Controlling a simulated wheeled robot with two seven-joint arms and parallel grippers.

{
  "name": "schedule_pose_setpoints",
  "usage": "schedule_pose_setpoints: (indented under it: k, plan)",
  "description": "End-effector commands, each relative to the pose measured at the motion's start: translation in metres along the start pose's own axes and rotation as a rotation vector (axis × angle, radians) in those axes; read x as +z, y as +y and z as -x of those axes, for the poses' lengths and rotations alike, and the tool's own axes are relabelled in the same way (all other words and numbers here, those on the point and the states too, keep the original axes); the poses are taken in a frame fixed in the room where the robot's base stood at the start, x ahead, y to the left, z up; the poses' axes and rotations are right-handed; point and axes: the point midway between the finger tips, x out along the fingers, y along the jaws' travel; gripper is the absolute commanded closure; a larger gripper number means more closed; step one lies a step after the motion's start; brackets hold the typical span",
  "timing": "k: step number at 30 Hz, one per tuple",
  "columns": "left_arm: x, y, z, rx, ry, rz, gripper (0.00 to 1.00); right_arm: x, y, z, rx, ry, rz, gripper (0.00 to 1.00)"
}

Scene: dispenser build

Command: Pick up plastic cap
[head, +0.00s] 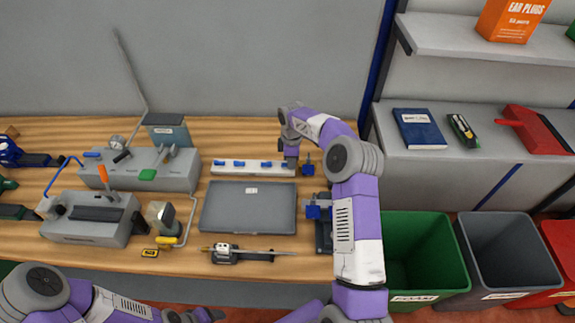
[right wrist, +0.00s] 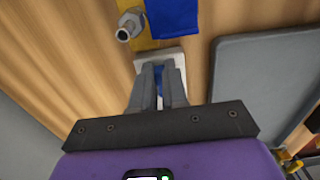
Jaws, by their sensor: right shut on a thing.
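Several blue plastic caps (head: 239,163) stand in a row on a white strip (head: 228,170) at the back of the bench. My right gripper (head: 291,168) reaches down at the strip's right end. In the right wrist view its fingers (right wrist: 159,76) are shut on a blue plastic cap (right wrist: 159,70), mostly hidden between them. The end of the white strip (right wrist: 172,55) shows just beyond the fingertips. I cannot tell whether the cap is still touching the strip. My left arm crosses the bottom left of the head view; its fingers are not visible.
A grey tray (head: 248,208) lies in front of the strip. Blue fixtures (head: 313,211) stand right of it, close to my right arm. Grey machines (head: 141,170) fill the left of the bench. A green bin (head: 425,249) and a grey bin (head: 508,253) stand at the right.

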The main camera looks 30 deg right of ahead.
Motion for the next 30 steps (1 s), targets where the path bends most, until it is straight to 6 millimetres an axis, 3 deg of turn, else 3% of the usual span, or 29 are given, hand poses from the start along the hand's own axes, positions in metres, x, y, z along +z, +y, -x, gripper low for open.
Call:
schedule_pose_setpoints:
  k: [10,21,30]
  plan:
    - [0.000,0.000,0.001,0.000,0.000,0.000,0.31,0.000,0.001,0.006,0.002,0.000,0.000,1.00]
    - [0.000,0.003,0.007,0.000,0.000,0.000,0.31,0.000,0.001,0.075,0.005,0.000,0.000,1.00]
    - [0.001,0.004,0.010,0.000,0.000,0.000,0.31,0.000,0.000,0.101,0.001,-0.001,0.000,1.00]
